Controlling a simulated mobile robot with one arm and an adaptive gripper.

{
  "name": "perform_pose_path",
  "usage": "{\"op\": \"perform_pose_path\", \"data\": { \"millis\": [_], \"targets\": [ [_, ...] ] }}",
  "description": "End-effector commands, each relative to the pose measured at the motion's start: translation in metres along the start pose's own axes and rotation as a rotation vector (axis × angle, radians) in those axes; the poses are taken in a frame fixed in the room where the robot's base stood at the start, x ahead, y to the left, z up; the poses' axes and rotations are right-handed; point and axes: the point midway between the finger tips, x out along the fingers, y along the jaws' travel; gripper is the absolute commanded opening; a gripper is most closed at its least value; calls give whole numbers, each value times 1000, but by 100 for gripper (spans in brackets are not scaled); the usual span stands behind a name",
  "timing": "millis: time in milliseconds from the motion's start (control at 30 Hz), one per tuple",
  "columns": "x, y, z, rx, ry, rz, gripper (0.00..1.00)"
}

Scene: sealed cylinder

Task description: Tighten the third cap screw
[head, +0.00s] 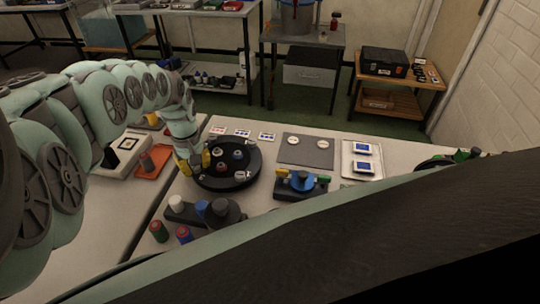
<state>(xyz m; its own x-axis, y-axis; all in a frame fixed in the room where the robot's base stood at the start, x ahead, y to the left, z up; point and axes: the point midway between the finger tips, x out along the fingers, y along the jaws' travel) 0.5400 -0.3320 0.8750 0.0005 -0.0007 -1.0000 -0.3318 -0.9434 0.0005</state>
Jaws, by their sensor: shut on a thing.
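A round black disc (212,184), which I take for the sealed cylinder's top, lies on the pale bench. Several small fittings stand on it: a grey-and-red one (218,152), a dark one with a pale top (237,155), a blue-and-red one (222,167) and a silver one (241,175) near the right front rim. My gripper (194,163), with yellow finger parts, points down at the disc's left rim. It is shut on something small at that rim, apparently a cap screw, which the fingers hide. I cannot tell how far any screw is seated.
In front stand a dark holder (182,214) with white, blue and black knobs, and two capped cylinders (159,231). Right are a blue-topped fixture (302,185), a grey mat (320,150) and a white tray (375,172). An orange tray (150,164) lies left.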

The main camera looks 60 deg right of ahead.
Motion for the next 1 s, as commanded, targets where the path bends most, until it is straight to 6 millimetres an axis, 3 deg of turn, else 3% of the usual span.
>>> {"op": "perform_pose_path", "data": {
  "millis": [1000],
  "targets": [
    [2,-1,0,963,-3,1,0]
  ]
}}
